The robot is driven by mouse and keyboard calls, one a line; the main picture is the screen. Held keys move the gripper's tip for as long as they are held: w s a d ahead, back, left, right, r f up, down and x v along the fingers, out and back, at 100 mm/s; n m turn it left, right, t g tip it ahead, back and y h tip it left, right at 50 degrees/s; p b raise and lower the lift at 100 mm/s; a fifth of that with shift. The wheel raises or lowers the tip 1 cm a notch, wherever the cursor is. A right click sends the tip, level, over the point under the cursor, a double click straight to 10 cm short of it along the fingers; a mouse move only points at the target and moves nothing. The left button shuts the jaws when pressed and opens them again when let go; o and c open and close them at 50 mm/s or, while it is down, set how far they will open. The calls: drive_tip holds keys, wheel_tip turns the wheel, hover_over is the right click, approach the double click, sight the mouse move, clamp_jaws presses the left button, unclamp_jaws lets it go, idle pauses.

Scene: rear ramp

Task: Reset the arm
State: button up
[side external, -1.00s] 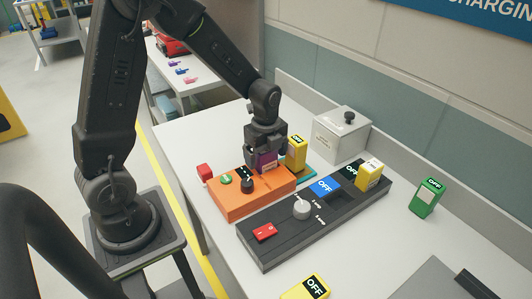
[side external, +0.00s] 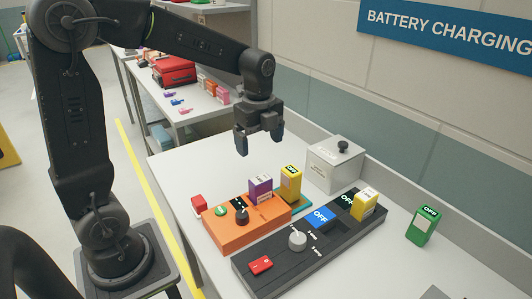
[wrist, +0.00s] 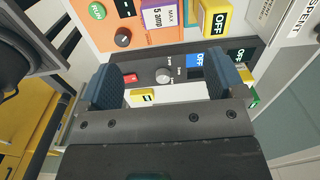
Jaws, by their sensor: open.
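My gripper (side external: 258,140) is open and empty, raised above the white table. It hangs over the orange unit (side external: 228,236), apart from everything below. In the wrist view its two fingers (wrist: 165,88) are spread wide with nothing between them. A purple and white block (side external: 260,189) stands upright in the orange unit. That block also shows at the top of the wrist view (wrist: 163,15). The orange unit has a green RUN button, a dark knob (side external: 242,217) and a red part (side external: 198,203) at its left end.
A dark charger (side external: 290,264) with a grey dial holds a yellow block (side external: 363,204). Another yellow block (side external: 290,183) stands behind the orange unit. A green block (side external: 423,226) is at right. A grey lidded box (side external: 335,166) stands near the wall. The air around my gripper is clear.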

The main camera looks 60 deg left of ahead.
drive_tip(key=s+d+r+n+t, duration=0.2)
drive_tip(key=s+d+n, duration=0.1)
drive_tip(key=s+n, duration=0.4)
drive_tip(key=s+d+r+n+t, duration=0.2)
drive_tip(key=s+d+n+t, duration=0.1)
drive_tip(key=s+n, duration=0.5)
drive_tip(key=n, duration=0.2)
drive_tip(key=shift+s+d+r+n, duration=0.25)
drive_tip(key=shift+d+r+n, duration=0.05)
drive_tip(key=shift+d+r, duration=0.05)
drive_tip(key=shift+c, duration=0.2)
clamp_jaws()
idle(0.4)
